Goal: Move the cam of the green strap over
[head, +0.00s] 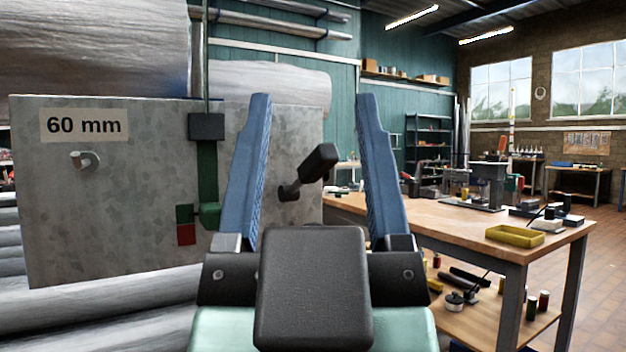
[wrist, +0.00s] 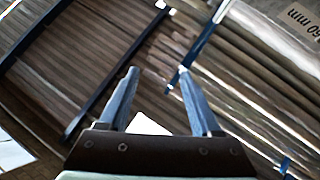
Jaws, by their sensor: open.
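The green strap (head: 206,172) hangs vertically on the face of the grey metal plate (head: 130,215), left of my gripper. A black block (head: 206,126) sits on its upper part. A small green cam-like piece (head: 209,213) juts from its lower end, beside a small green-and-red tag (head: 186,226). My gripper (head: 313,100) is open, its blue fingers upright and apart with nothing clearly held between them. It also shows open in the wrist view (wrist: 157,72). The strap's cam is not identifiable in the wrist view.
A black lever (head: 316,166) stands out from the plate and shows between my fingers. The plate carries a "60 mm" label (head: 84,125) and a hook (head: 85,160). Large grey rolls (head: 95,45) lie behind. A wooden workbench (head: 475,225) with a yellow tray (head: 515,236) stands to the right.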

